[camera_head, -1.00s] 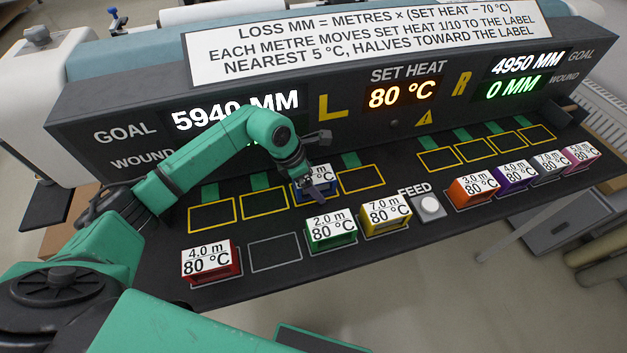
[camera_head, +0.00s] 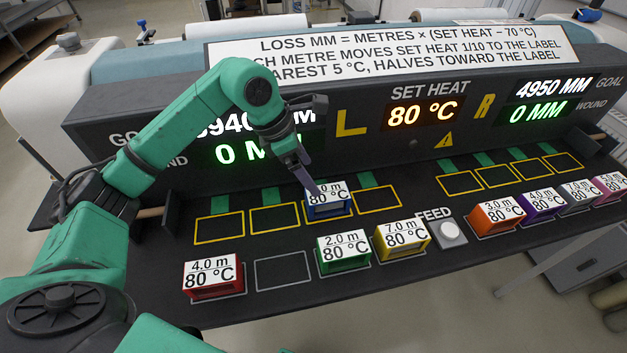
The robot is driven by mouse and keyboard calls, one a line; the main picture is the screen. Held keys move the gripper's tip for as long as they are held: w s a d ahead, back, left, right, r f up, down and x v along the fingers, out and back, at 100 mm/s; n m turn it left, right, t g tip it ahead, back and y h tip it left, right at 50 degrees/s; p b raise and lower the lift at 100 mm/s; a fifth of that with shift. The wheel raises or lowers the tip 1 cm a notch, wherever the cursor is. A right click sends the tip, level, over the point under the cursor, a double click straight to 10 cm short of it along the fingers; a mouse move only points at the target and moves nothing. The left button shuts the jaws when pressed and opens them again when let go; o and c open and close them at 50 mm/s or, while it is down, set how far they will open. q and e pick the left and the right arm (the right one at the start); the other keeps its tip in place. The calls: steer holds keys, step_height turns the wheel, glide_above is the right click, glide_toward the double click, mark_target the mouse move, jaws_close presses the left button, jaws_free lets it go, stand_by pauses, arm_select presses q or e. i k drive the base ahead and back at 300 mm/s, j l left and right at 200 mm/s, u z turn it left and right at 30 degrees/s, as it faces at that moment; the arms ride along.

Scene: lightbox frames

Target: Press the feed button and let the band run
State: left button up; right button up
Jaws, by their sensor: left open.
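The white feed button (camera_head: 449,232) sits on the dark ledge between the yellow and orange blocks, with nothing touching it. A blue block (camera_head: 328,211) stands in the third yellow-outlined slot on the left side, reading 80 °C; its metre figure is partly hidden. My left gripper (camera_head: 314,183) is open just above and behind this block, its dark fingers close to the label. I cannot tell whether they touch. The set heat display (camera_head: 421,112) reads 80 °C. The left wound display (camera_head: 236,152) shows 0, partly covered by my arm; the right one (camera_head: 540,111) reads 0 MM. My right gripper is out of view.
Red (camera_head: 212,289), green (camera_head: 343,263) and yellow (camera_head: 402,250) blocks stand in the front row, with an empty grey-outlined spot (camera_head: 282,272) beside red. Orange (camera_head: 496,225), purple (camera_head: 542,213), grey and pink blocks stand right. The other yellow-outlined slots are empty.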

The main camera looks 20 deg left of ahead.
mark_target(449, 230)
steer(key=k+l, duration=1.2)
steer(key=k, duration=0.05)
